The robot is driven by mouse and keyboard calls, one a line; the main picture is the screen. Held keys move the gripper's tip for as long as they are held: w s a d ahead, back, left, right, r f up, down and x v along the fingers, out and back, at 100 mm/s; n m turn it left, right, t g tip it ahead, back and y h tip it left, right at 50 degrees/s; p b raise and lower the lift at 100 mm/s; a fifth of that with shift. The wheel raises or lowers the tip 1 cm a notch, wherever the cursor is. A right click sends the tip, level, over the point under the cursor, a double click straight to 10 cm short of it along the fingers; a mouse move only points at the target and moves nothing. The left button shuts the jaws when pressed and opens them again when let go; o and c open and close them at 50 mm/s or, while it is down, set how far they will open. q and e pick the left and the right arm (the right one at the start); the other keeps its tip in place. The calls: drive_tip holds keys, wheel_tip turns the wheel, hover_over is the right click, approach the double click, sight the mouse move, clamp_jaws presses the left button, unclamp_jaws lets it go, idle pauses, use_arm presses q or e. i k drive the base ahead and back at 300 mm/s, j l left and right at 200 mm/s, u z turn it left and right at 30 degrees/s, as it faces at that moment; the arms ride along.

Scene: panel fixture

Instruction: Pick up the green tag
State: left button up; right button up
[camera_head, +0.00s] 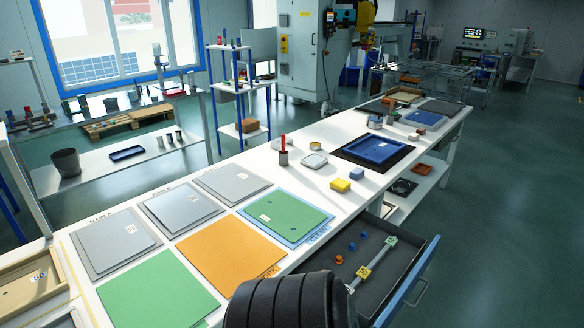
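The open drawer (342,292) under the table's right side holds a grey bar with a yellow tag-like piece (363,272) and a pale greenish piece (391,240). Either is too small to identify surely as the green tag. A large green sheet (157,293) lies on the table at the front left. Neither of my grippers is in view. A black ribbed part of mine covers the bottom centre and hides part of the table and drawer.
An orange sheet (231,254) lies between the two green ones, with grey panels (114,240) behind. Orange and blue knobs (339,259) lie in the drawer.

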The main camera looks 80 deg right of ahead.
sight(392, 241)
drive_tip(key=z, duration=3.5)
